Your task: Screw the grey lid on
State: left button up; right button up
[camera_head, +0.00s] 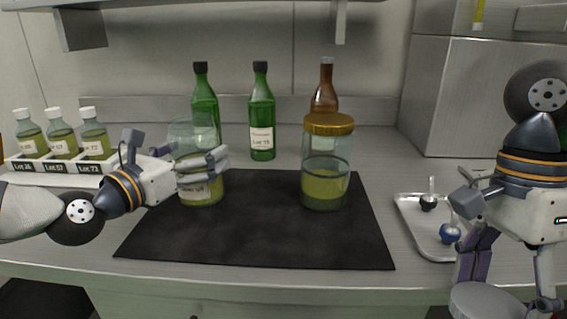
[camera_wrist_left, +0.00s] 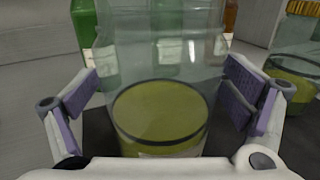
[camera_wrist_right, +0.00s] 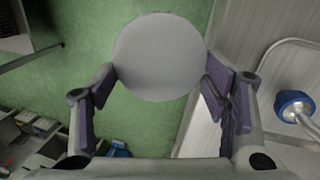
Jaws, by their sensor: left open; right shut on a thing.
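An open glass jar (camera_head: 196,135) with yellow-green liquid and a label stands on the left part of the black mat. It has no lid on it. My left gripper (camera_head: 218,168) is open at the jar, with a finger on either side; the left wrist view shows the jar (camera_wrist_left: 162,75) between the pads, with gaps beside it. The round grey lid (camera_head: 486,302) is in my right gripper (camera_head: 508,285), shut on it, low at the table's front right edge. The right wrist view shows the lid (camera_wrist_right: 158,55) between the fingertips, over the green floor.
A second jar with a gold lid (camera_head: 329,124) stands on the mat (camera_head: 265,235). Green bottles (camera_head: 262,118) and a brown bottle (camera_head: 325,90) stand behind. A metal tray (camera_head: 411,215) with small tools lies right; a rack (camera_head: 85,167) of labelled bottles stands left. The mat's front is clear.

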pick_arm(q)
jog(key=c, duration=2)
jog(key=shift+r, duration=0.1)
jog(key=shift+r, duration=0.1)
pick_arm(e)
jog(key=shift+r, duration=0.35)
jog(key=shift+t, duration=0.5)
jog(key=r, duration=0.1)
jog(key=r+p, duration=0.1)
jog(key=r, duration=0.1)
jog(key=r+p, duration=0.1)
jog(key=shift+s+r, duration=0.3)
jog(key=shift+r, duration=0.1)
pick_arm(q)
jog(key=s+d+r+p, duration=0.2)
jog(key=s+r, duration=1.1)
jog(key=shift+s+p, duration=0.3)
jog(key=shift+s, duration=0.1)
pick_arm(e)
jog(key=shift+t, duration=0.6)
jog(key=shift+s+r, duration=0.2)
jog(key=shift+r, duration=0.7)
jog(key=shift+s+r, duration=0.2)
jog(key=shift+r, duration=0.75)
jog(key=shift+s+r, duration=0.2)
jog(key=shift+r, duration=0.7)
